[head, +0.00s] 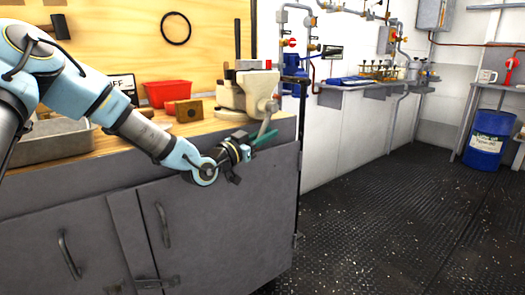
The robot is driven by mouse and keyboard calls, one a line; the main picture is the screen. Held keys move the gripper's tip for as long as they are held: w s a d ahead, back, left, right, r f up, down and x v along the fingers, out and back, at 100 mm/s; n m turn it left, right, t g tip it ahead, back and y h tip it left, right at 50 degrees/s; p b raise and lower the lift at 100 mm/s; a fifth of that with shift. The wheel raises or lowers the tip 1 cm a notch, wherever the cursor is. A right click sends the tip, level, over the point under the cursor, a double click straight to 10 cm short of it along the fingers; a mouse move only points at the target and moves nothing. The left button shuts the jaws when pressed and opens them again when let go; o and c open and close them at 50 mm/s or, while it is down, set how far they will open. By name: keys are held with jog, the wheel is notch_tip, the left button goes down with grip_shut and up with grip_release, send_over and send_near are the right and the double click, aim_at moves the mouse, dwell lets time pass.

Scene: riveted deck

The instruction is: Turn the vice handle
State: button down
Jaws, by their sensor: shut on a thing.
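The cream bench vice (247,92) stands at the right end of the wooden bench top. Its grey handle (268,117) slants down from the vice's front over the bench edge. My gripper (263,138) comes in from the left, in front of the bench's front face. Its green fingertips are shut on the lower end of the vice handle. The fingers hide that end of the handle, so the exact grip is small and hard to make out.
A red bin (167,93), a wooden block (188,111) and a grey metal tray (52,141) are on the bench. Grey cabinet doors (222,225) with handles lie below. The dark deck (390,220) at right is clear. A blue drum (488,140) stands far back.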

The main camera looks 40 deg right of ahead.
jog(key=shift+w+d+f+h+b, duration=0.1)
jog(key=shift+w+d+h+b, duration=0.25)
jog(key=shift+h+b, duration=0.35)
jog(key=c, duration=1.1)
grip_release()
jog(key=shift+w, duration=0.1)
jog(key=shift+o, duration=1.3)
jog(key=shift+s, duration=0.25)
jog(key=v, duration=1)
jog(key=shift+a, duration=0.35)
